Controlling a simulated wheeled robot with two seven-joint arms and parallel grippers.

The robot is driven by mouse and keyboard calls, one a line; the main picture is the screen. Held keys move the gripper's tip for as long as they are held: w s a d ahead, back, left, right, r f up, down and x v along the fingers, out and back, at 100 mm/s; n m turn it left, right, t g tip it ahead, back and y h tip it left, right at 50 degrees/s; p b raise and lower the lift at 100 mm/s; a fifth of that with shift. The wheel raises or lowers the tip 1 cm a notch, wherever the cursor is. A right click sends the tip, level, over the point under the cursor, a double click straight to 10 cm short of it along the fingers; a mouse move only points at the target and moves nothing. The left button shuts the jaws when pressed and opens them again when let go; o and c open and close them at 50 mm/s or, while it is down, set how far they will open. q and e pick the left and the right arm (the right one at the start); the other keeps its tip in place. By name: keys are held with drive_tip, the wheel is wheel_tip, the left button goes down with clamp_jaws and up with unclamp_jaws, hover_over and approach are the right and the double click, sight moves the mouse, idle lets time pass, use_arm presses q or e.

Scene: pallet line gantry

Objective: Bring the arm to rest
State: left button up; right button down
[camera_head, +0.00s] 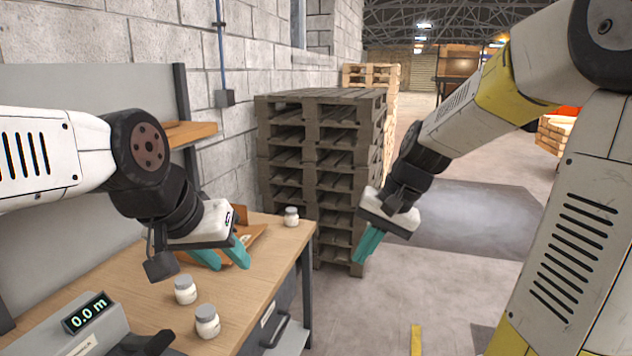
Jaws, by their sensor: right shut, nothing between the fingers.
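My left gripper (230,266) hangs over the wooden workbench (150,285), coming in from the left. Its two teal fingers point down and stand apart, with nothing seen between them. My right gripper (360,258) hangs to the right of the bench, in front of the stack of dark pallets. Its teal fingers point down and are shut together, empty. My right arm (460,115) comes down from the upper right and is bent.
An orange-brown tray (250,238) lies behind my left gripper. Dark pallets (320,125) stand behind. The floor (380,310) right of the bench is clear.

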drive_tip(key=s+d+r+n+t+h, duration=0.1)
drive_tip(key=s+d+r+t, duration=0.1)
drive_tip(key=s, duration=0.4)
drive_tip(key=s+d+r+n+t+h, duration=0.1)
drive_tip(key=s+d+r+n+t, duration=0.1)
drive_tip(key=s+r, duration=0.2)
drive_tip(key=shift+s+d+r+t, duration=0.3)
drive_tip(key=shift+s+r, duration=0.05)
drive_tip(key=shift+s, duration=0.7)
